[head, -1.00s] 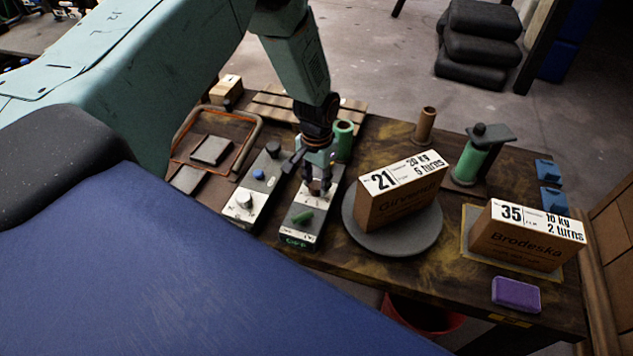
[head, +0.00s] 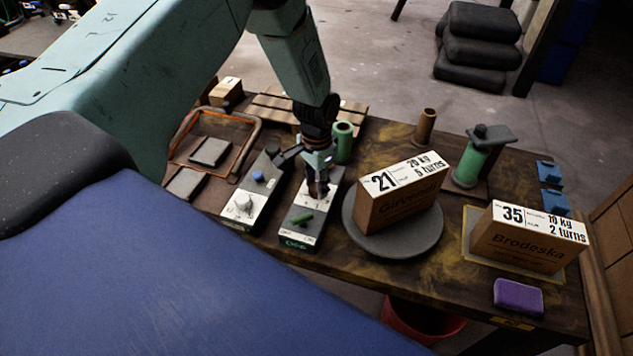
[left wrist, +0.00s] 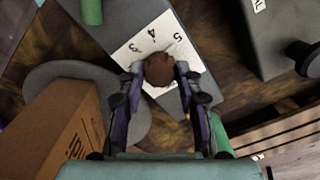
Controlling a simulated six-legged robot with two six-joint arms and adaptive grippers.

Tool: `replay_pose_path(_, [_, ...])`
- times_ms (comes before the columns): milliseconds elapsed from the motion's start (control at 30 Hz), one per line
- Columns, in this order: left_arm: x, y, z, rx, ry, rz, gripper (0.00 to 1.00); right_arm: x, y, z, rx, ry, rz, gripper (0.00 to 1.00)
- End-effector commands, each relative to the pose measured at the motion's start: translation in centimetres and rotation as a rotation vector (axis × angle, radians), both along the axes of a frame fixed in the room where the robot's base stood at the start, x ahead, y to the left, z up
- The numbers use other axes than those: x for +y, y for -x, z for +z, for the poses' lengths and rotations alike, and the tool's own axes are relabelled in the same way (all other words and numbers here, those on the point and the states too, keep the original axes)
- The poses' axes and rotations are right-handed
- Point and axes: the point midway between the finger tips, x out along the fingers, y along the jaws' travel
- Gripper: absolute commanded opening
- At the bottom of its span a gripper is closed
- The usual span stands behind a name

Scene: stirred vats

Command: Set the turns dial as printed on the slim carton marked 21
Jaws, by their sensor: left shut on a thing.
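The slim carton marked 21 (head: 402,193) stands on a round grey turntable (head: 385,245); its white label reads 20 kg and what looks like 5 turns. Left of it is a grey control box (head: 297,240) with a green lever (head: 303,220). My left gripper (head: 318,190) is over the box's far part. In the left wrist view its fingers are shut on a round brown dial knob (left wrist: 160,70). The white scale (left wrist: 135,50) around it shows 3, 4 and 5; the fingers hide part of it, and I cannot make out a pointer. My right gripper is not in view.
A second control box (head: 243,205) with a white knob and blue button stands close on the left. A green cylinder (head: 343,140) stands just behind my gripper.

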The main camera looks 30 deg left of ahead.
Motion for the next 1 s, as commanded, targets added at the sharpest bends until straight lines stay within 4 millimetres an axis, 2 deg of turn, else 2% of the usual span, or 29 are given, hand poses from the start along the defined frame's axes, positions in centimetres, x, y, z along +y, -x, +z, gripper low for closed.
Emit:
replay_pose_path(67, [0.0,-0.1,0.1,-0.003,-0.001,-0.003,0.03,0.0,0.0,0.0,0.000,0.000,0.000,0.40])
replay_pose_path(100, [0.0,-0.1,0.1,-0.003,-0.001,-0.003,0.36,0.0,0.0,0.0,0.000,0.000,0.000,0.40])
replay_pose_path(333, [0.0,-0.1,0.0,-0.001,-0.001,-0.001,0.56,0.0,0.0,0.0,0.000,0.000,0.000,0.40])
replay_pose_path(733, [0.0,-0.1,0.6,-0.002,0.000,0.000,0.58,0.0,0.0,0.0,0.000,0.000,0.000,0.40])
replay_pose_path(867, [0.0,-0.2,2.4,-0.005,0.001,0.000,0.58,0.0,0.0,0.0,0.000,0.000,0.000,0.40])
replay_pose_path(1000, [0.0,-0.2,5.4,-0.005,0.000,0.000,0.58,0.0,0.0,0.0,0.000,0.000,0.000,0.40])
